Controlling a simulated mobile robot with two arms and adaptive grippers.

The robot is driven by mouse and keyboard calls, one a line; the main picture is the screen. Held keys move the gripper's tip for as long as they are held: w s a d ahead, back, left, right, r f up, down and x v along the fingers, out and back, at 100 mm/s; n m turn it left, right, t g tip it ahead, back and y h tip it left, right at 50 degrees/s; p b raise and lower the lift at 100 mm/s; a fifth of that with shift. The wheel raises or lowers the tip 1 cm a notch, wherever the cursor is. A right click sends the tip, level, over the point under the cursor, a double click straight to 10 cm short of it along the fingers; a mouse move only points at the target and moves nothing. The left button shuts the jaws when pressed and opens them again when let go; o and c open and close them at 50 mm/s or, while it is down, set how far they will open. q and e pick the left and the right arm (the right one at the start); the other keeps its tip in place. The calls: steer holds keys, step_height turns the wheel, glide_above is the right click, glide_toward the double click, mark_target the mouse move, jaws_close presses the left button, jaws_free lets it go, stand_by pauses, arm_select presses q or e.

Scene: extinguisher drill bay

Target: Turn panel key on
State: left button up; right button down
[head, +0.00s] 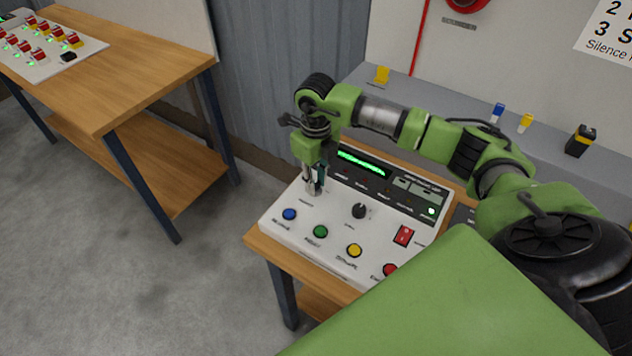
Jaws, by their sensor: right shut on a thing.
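The control panel (335,220) is a white sloped box on a small wooden table. It has a dark upper face with a lit green display (361,164). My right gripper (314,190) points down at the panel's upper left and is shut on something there. The fingers cover the thing, so the panel key and how far it is turned cannot be made out. A black knob (360,211) sits to the right of the gripper, with a red rocker switch (404,236) further right. My left gripper does not show.
Blue (289,214), green (320,231), yellow (354,250) and red (390,270) buttons line the panel's front. A grey bench (450,110) behind holds small blue, yellow and black items. A wooden workbench (110,60) stands at the left, with open floor (130,280) in front.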

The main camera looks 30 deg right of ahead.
mark_target(316, 183)
steer(key=m+b, duration=0.2)
steer(key=m, duration=0.3)
steer(key=shift+m, duration=0.3)
steer(key=shift+m+b, duration=0.5)
steer(key=shift+m, duration=1.6)
steer(key=shift+w+r, duration=0.1)
steer(key=c, duration=1.8)
jaws_free()
step_height(316, 183, up, 12)
steer(key=shift+f, duration=0.1)
